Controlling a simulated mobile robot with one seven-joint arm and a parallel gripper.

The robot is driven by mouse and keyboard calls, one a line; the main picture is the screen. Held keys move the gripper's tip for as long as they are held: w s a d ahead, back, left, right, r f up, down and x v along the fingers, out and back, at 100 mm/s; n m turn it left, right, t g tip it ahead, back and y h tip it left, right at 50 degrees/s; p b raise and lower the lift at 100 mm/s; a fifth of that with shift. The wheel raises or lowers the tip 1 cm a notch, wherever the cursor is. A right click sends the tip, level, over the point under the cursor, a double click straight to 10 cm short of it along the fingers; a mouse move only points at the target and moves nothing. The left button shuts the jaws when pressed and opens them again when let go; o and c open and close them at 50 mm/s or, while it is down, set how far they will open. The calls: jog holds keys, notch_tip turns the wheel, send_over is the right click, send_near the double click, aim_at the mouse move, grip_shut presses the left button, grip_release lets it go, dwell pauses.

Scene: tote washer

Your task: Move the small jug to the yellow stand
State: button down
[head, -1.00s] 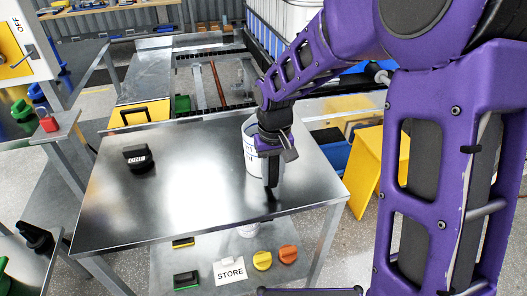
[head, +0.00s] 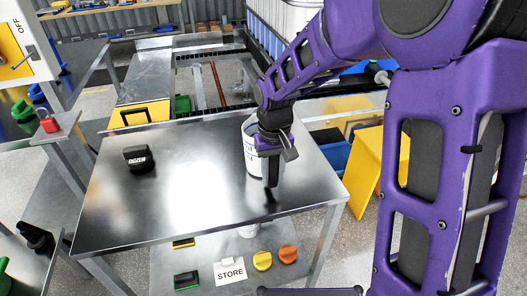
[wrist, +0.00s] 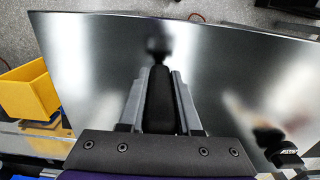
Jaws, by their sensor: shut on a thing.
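The small jug (head: 249,150) is a white, upright vessel with dark markings and a dark rim, at the right part of the metal table. My gripper (head: 273,160) is in front of it and covers much of it. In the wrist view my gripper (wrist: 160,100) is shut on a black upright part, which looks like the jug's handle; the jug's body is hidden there. I cannot tell whether the jug touches the tabletop. A yellow stand (head: 369,172) is to the right of the table, partly behind my arm; a yellow shape also shows in the wrist view (wrist: 28,92).
A black labelled block (head: 138,159) sits on the left of the metal table (head: 190,205). The table's middle is clear. A lower shelf holds a STORE sign (head: 230,271) and yellow and orange knobs (head: 263,261). A grated basin (head: 215,82) lies behind.

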jog(key=shift+r+p, duration=2.45)
jog(key=shift+r, duration=0.85)
